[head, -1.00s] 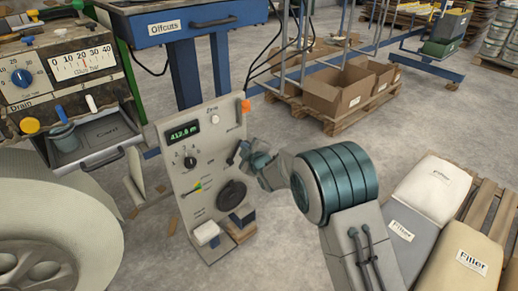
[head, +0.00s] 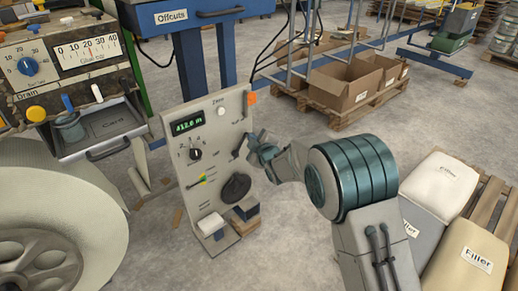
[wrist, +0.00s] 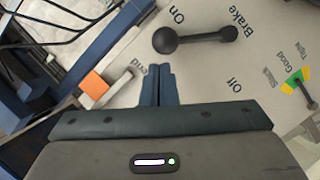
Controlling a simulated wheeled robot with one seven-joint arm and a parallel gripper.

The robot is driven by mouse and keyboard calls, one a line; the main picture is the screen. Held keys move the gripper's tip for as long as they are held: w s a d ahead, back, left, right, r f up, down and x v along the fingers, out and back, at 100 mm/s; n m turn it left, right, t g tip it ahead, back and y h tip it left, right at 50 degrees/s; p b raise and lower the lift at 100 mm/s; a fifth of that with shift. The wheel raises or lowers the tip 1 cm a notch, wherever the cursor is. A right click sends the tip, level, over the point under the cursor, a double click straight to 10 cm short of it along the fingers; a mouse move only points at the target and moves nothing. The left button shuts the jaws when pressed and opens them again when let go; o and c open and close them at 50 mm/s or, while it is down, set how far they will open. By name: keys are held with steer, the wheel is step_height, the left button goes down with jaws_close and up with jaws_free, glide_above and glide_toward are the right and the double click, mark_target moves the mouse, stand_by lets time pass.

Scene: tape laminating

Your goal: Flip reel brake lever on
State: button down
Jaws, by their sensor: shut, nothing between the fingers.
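The brake lever (wrist: 196,37) is a dark bar with a ball knob at one end, on the pale panel (head: 214,188). In the wrist view the knob end points left, between the printed "On" above and "Off" below, nearer "On". In the head view the lever (head: 239,147) is a small dark shape on the panel's right side. My gripper (wrist: 158,70) is shut and empty, its fingertips just below the knob in the wrist view. A gap shows there; I cannot tell the depth. In the head view my gripper (head: 256,138) is beside the panel's right edge, close to the lever.
The panel also has a green display (head: 187,123), a dark selector knob (head: 195,154), a tension gauge (wrist: 297,83) and a round black part (head: 236,187). An orange part (wrist: 94,86) sits at its edge. Filler bags (head: 470,260) lie to the right of my arm.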

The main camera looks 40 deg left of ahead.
steer(key=s+a+r+p+v, duration=0.1)
steer(key=v, duration=1)
steer(key=shift+s+r, duration=0.2)
steer(key=shift+s, duration=0.05)
steer(key=shift+d, duration=0.15)
